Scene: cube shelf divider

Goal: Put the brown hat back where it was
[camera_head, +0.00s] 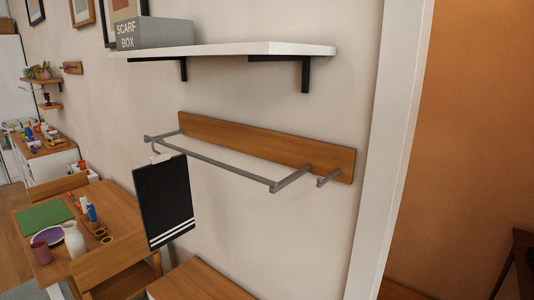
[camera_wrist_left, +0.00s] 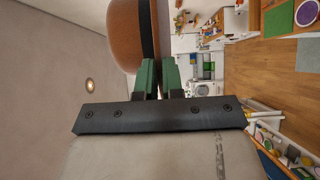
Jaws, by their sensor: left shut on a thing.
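The brown hat (camera_wrist_left: 124,38), with a dark band, shows at the top of the left wrist view, partly cut off by the frame edge. My left gripper (camera_wrist_left: 158,66) has its green fingers shut on the hat's edge. Neither the hat nor either gripper shows in the head view. In the head view a white wall shelf (camera_head: 245,49) holds a grey scarf box (camera_head: 153,33) at its left end; the rest of its visible top is bare. Below it is a wooden wall rack (camera_head: 265,145) with a metal rail and a hook at its right end.
A wooden table (camera_head: 100,225) with a green mat (camera_head: 43,217) and a white vase (camera_head: 74,240) stands at lower left. A white door frame (camera_head: 385,150) stands right of the rack.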

